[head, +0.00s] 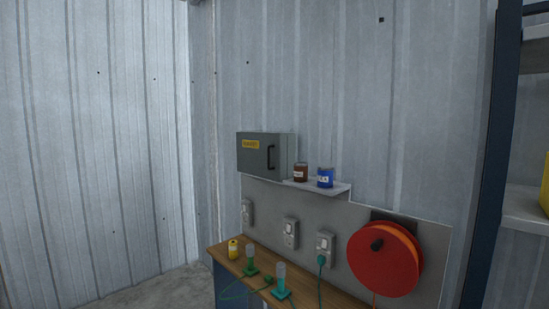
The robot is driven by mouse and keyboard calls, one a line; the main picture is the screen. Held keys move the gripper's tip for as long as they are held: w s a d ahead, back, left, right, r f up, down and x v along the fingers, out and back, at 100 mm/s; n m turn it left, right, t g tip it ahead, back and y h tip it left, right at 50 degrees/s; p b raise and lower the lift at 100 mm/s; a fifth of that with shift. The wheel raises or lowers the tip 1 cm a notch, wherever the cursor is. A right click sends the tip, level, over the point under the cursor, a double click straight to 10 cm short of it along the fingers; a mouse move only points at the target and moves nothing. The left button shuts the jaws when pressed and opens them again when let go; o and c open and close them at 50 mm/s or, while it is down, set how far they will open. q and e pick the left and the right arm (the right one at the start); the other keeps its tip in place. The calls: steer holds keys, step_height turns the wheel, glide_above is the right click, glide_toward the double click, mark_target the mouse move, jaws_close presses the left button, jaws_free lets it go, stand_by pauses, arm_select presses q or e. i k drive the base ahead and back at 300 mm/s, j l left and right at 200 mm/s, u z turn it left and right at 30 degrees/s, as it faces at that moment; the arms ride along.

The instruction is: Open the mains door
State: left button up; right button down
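The mains box is a grey metal cabinet on the wall, left of the image centre in the head view. Its front door (257,155) looks closed and carries a yellow label (250,144) at the upper left. A dark vertical handle (270,157) is on the right part of the door. Neither of my grippers shows in the head view.
A small shelf (339,188) beside the box holds a brown can (300,172) and a blue can (325,177). Below are wall sockets (290,233), a red reel (384,259) and a wooden bench (240,266) with a yellow can (233,249) and green items. Open floor (150,287) lies left.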

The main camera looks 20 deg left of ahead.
mark_target(262, 154)
steer(key=i, duration=1.25)
steer(key=z, duration=0.25)
